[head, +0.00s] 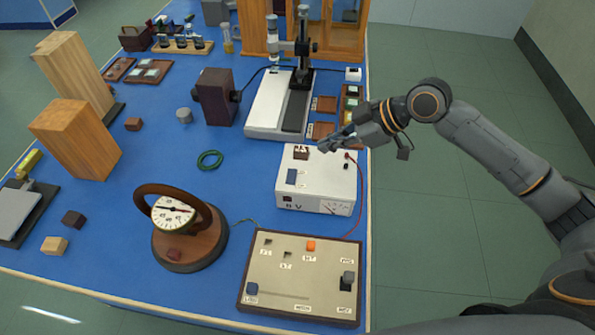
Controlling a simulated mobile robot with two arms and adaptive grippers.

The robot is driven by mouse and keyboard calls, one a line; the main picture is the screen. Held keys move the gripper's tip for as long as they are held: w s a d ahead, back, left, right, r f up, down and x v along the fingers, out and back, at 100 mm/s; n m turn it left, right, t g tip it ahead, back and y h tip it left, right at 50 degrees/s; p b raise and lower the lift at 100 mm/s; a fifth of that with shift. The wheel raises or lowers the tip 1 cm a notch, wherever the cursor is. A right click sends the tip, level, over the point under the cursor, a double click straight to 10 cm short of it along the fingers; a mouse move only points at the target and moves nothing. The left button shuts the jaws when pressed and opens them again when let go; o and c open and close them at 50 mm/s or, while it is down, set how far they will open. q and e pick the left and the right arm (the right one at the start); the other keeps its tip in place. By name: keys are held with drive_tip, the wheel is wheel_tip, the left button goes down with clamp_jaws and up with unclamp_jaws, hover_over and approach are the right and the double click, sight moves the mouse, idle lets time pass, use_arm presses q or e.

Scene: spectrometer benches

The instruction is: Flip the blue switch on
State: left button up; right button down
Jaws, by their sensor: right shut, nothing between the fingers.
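A white meter box (316,187) stands on the blue bench right of centre. A flat dark-blue rocker (291,177) sits on the left of its top face. A small blue block (252,288) sits at the lower left of a beige panel (290,272) in front of the box. I cannot tell from the picture whether either is on or off. My right gripper (326,146) is shut and empty, above the back of the meter box, behind and right of the rocker. It is close to a small dark-brown part (301,152) on the box; contact is unclear. My left gripper is out of view.
A red wire (358,205) loops down the box's right side. A microscope stand (280,105) is behind the box. A round dial instrument (178,222) stands left of the panel. The bench between the green ring (209,160) and the box is clear.

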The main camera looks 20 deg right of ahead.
drive_tip(key=shift+s+d+r, duration=0.1)
drive_tip(key=shift+d, duration=0.05)
drive_tip(key=p, duration=0.3)
hover_over(288, 171)
drive_tip(key=s+d, duration=0.2)
drive_tip(key=d, duration=0.1)
wheel_tip(288, 171, down, 6)
drive_tip(key=shift+s+a+f, duration=0.1)
drive_tip(key=shift+a+f, duration=0.05)
drive_tip(key=f, duration=0.2)
drive_tip(key=f+p, duration=0.1)
drive_tip(key=shift+w+a+f, duration=0.15)
drive_tip(key=shift+w+f, duration=0.2)
drive_tip(key=shift+f, duration=0.55)
